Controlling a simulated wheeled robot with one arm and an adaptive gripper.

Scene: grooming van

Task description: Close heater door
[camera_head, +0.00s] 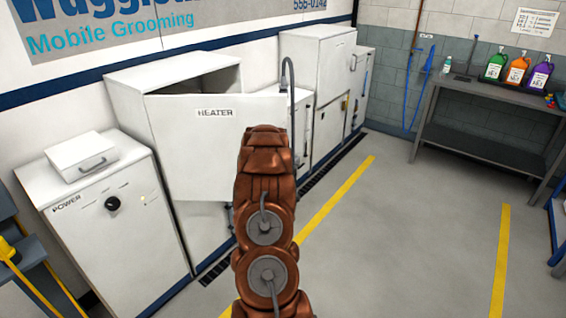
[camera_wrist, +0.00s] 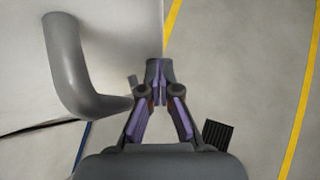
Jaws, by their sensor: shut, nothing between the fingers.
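The white heater door (camera_head: 215,150), labelled HEATER, stands ajar on the heater cabinet (camera_head: 160,72) in the head view. A dark gap shows above it, between the door and the cabinet's opening. My arm covers the door's lower right part and hides my gripper in that view. In the wrist view, my gripper (camera_wrist: 158,68) is shut and empty, its fingertips close to the edge of a white panel (camera_wrist: 120,35), likely the door. A thick grey curved handle (camera_wrist: 70,65) is just left of the fingers. I cannot tell whether the fingers touch the panel.
A white power cabinet (camera_head: 125,235) stands left of the heater, with a small box (camera_head: 82,155) on top. More white cabinets (camera_head: 318,50) line the wall to the right. A bench (camera_head: 485,92) with bottles stands at far right. The floor (camera_head: 420,220) between is clear.

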